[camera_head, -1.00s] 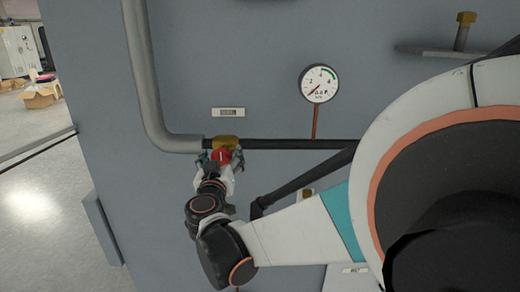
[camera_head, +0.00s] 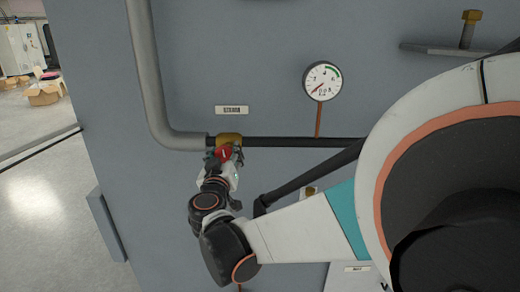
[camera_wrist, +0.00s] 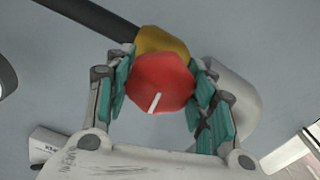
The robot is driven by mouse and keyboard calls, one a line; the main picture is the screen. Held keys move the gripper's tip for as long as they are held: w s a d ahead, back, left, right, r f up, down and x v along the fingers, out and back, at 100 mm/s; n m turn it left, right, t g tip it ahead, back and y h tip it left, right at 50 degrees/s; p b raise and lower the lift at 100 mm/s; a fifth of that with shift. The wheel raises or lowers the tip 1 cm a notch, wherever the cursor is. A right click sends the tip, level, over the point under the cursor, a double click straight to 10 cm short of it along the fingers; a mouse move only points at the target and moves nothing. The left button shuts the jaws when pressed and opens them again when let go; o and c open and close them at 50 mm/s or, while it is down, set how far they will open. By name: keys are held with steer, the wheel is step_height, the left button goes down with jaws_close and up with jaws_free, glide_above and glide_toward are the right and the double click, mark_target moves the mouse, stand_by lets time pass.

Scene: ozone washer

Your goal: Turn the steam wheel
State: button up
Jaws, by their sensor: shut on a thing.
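The steam wheel is a red knob (camera_wrist: 160,82) with a white mark, on a brass valve body (camera_wrist: 163,41). In the head view the red wheel (camera_head: 223,153) sits on the pipe line just below the brass fitting (camera_head: 229,139). My gripper (camera_wrist: 160,88) has its teal fingers on both sides of the wheel and is shut on it. In the wrist view the white mark points down and slightly left. My gripper (camera_head: 221,160) partly hides the wheel in the head view.
A label plate (camera_head: 232,110) and a round gauge (camera_head: 322,80) are on the grey panel (camera_head: 270,40) above the pipe. A grey pipe (camera_head: 147,80) runs down at the left. A black pipe (camera_head: 285,142) runs right.

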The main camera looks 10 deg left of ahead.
steer(key=n, duration=0.8)
steer(key=shift+n, duration=0.4)
steer(key=n, duration=0.4)
steer(key=shift+n, duration=0.3)
steer(key=n, duration=0.3)
steer(key=shift+f+n, duration=0.1)
steer(key=shift+n, duration=0.2)
steer(key=n, duration=0.3)
steer(key=shift+n, duration=0.3)
steer(key=n, duration=0.4)
steer(key=shift+n, duration=0.3)
steer(key=n, duration=0.3)
steer(key=shift+f+n, duration=0.1)
steer(key=shift+n, duration=2)
